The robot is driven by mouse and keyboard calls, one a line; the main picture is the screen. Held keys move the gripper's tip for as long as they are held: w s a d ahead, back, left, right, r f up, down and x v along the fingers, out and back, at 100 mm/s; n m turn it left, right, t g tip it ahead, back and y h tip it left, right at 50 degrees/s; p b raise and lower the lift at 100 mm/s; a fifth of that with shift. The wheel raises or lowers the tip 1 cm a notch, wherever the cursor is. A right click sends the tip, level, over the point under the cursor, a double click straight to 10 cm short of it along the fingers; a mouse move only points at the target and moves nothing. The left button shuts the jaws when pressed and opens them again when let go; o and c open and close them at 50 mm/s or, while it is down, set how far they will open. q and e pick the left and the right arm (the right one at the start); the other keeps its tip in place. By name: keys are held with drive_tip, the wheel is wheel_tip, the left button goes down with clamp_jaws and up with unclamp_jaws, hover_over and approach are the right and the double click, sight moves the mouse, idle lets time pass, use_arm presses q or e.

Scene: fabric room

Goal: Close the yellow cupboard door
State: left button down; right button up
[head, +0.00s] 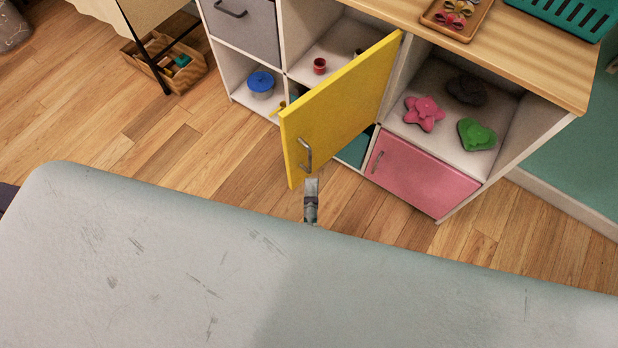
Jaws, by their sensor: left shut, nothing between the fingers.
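The yellow cupboard door (345,108) stands open, swung out from the white shelf unit. Its hinged edge is at the right, near the wooden top, and its free edge points toward me. A grey metal handle (306,155) sits near the free edge. My left gripper (312,184) is shut and empty, just below the handle and near the door's lower free corner. I cannot tell whether it touches the door. The open compartment (328,45) behind the door shows a small red pot (319,66). My right gripper is not in view.
A pink door (420,180) is shut at the lower right. Pink and green shapes (477,134) lie in the compartment above it. A wooden crate (165,72) stands on the floor at the left. Wooden floor (190,150) is clear before the unit.

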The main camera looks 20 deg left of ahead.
use_arm(q)
approach(299, 130)
drive_tip(key=w+d, duration=0.2)
drive_tip(key=w, duration=0.1)
drive_tip(key=w+a, duration=0.1)
drive_tip(key=w+a+p, duration=0.1)
drive_tip(key=shift+w+a, duration=0.2)
drive_tip(key=shift+w, duration=0.15)
drive_tip(key=shift+w+a, duration=0.25)
drive_tip(key=shift+a, duration=0.15)
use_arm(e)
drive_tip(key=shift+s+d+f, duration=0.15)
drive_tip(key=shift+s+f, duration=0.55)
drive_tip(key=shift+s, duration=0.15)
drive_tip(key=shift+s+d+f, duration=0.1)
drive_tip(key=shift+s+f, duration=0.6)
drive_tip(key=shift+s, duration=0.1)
use_arm(q)
drive_tip(key=shift+a, duration=0.1)
